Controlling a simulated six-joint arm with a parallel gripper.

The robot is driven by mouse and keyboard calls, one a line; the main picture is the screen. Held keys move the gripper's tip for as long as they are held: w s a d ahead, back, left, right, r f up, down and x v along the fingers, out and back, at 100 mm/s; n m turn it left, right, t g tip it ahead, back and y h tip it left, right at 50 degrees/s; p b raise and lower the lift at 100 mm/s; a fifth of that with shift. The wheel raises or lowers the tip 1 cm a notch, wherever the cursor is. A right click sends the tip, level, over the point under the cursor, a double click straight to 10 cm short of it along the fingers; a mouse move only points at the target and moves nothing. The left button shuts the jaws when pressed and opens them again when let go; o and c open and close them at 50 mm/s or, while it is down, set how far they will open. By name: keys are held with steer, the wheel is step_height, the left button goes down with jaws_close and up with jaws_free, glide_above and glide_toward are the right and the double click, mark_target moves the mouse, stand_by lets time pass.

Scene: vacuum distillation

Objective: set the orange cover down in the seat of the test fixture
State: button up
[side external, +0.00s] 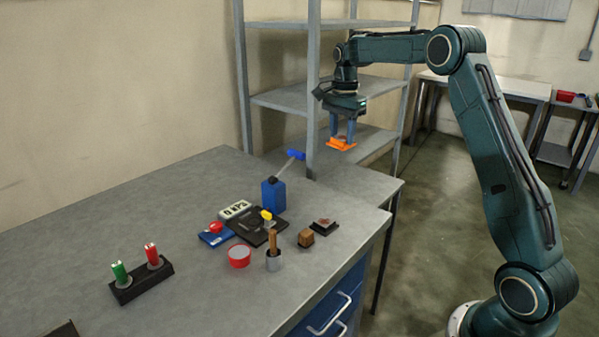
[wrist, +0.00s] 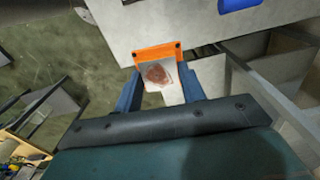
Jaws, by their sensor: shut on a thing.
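The orange cover (side external: 341,144) hangs in the air beyond the bench's far right corner, in front of the grey shelf rack. My gripper (side external: 342,138) points down and is shut on it. In the wrist view the cover (wrist: 158,51) sits between the fingertips of my gripper (wrist: 160,84); a pale face with a reddish-brown patch shows below its orange edge. A flat black device with a yellow knob (side external: 267,214) on the bench may be the test fixture; I cannot tell for sure, and its seat is not clear. The cover is apart from it, higher and to the right.
On the bench (side external: 190,195) stand a blue box with a tilted blue-topped handle (side external: 273,195), a red tape roll (side external: 239,256), a cup with a wooden handle (side external: 273,260), a brown block (side external: 306,238) and a dark block (side external: 323,225). The shelf rack (side external: 313,100) is close behind my gripper.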

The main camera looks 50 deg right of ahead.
stand_by(0.4)
steer(key=r, duration=0.5)
steer(key=shift+w+a+r, duration=0.1)
steer(key=shift+w+a, duration=0.2)
steer(key=shift+w, duration=0.05)
steer(key=w+a, duration=0.6)
steer(key=a, duration=0.5)
steer(key=w+a, duration=0.5)
steer(key=a, duration=0.7)
step_height(320, 180, down, 17)
steer(key=shift+d+n+g, duration=0.25)
steer(key=shift+n+g, duration=0.05)
steer(key=shift+n, duration=0.1)
steer(key=shift+f, duration=2.75)
steer(key=shift+w+f, duration=0.1)
steer(key=shift+f, duration=0.5)
